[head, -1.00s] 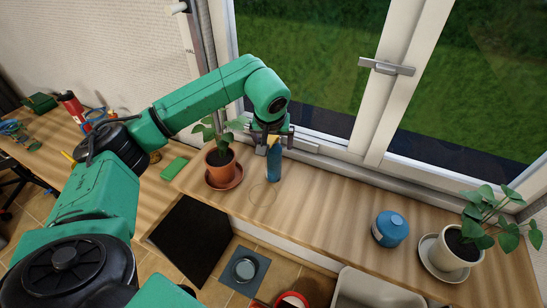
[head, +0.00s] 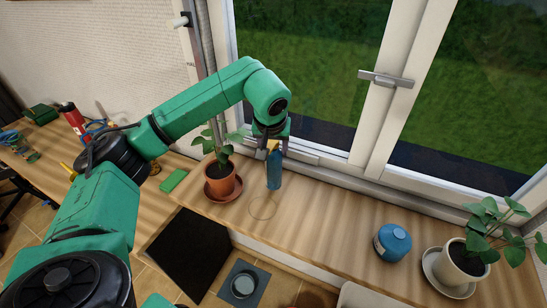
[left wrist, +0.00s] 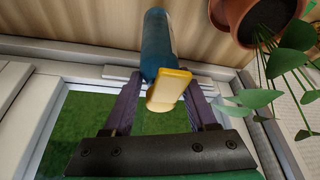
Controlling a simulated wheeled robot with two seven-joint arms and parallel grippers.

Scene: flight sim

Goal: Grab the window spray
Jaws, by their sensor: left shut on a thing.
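The window spray is a blue bottle (head: 274,172) with a yellow top, upright at the sill by the window in the head view. My left gripper (head: 273,145) comes down from above and is shut on its upper part. In the left wrist view the blue bottle (left wrist: 156,45) and its yellow top (left wrist: 170,88) lie between the two dark fingers of the left gripper (left wrist: 166,82). I cannot tell whether the bottle's base touches the sill. My right gripper is not in view.
A potted plant in a terracotta pot (head: 220,178) stands close left of the bottle, its leaves near the gripper. A blue canister (head: 392,242) and a white-potted plant (head: 458,266) stand to the right. The window frame (head: 345,165) is close behind. The sill between bottle and canister is clear.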

